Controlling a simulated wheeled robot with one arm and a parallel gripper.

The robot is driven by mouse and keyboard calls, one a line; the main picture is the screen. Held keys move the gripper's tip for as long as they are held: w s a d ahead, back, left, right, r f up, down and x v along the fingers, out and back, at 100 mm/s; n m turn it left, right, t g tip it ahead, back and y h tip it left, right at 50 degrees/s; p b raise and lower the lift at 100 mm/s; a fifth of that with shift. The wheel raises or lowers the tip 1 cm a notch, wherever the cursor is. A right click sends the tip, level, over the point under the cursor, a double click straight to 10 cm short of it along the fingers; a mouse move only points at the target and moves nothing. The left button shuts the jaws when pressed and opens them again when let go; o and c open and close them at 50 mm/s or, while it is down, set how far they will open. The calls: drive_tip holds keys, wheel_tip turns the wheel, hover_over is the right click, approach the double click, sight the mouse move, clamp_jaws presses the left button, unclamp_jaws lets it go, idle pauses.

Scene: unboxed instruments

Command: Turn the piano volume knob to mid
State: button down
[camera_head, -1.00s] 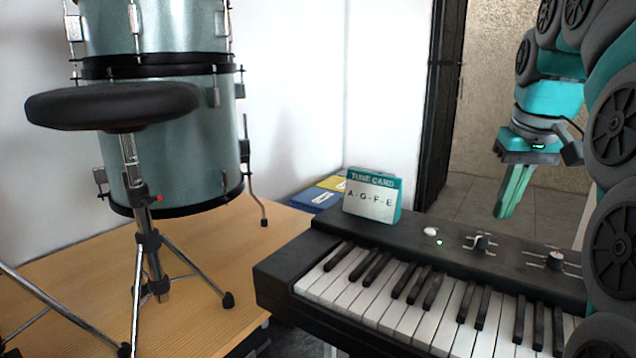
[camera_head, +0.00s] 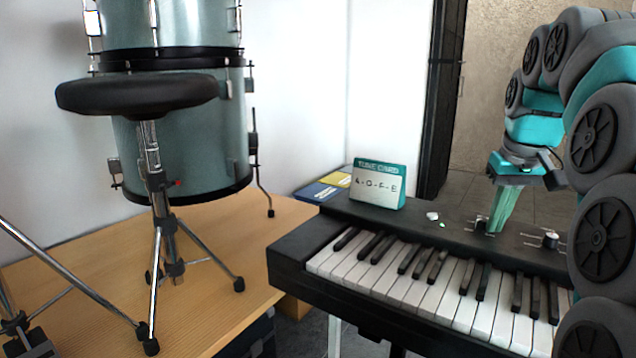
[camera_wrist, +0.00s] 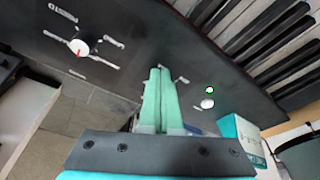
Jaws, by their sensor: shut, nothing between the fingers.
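The black piano (camera_head: 325,240) stands at the right with two small knobs on its top panel. My gripper (camera_head: 496,230) is shut, pointing down at the nearer-to-card knob (camera_head: 481,224); I cannot tell whether it touches it. In the wrist view the shut green fingers (camera_wrist: 160,72) hide that knob, with only bits of its markings showing. The other knob (camera_head: 550,240) is farther right. In the wrist view this other knob (camera_wrist: 78,47) is white with a red pointer line and labels around it. The lettering is too small to tell which knob is volume.
A tune card box (camera_head: 378,186) stands on the piano's back left, close to a white button (camera_head: 432,215) and a green light (camera_wrist: 210,90). White and black keys (camera_head: 400,285) lie in front. A drum (camera_head: 180,150) and stool (camera_head: 137,95) are at left.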

drive_tip(key=shift+w+a, duration=0.1)
drive_tip(key=shift+w, duration=0.15)
idle(0.3)
drive_tip(key=shift+s+a+p, duration=0.1)
drive_tip(key=shift+a+p, duration=0.2)
drive_tip(key=shift+a, duration=0.6)
idle(0.5)
drive_tip(key=shift+s+a, duration=0.15)
drive_tip(key=shift+s, duration=0.05)
drive_tip(key=shift+w+r, duration=0.1)
idle(0.4)
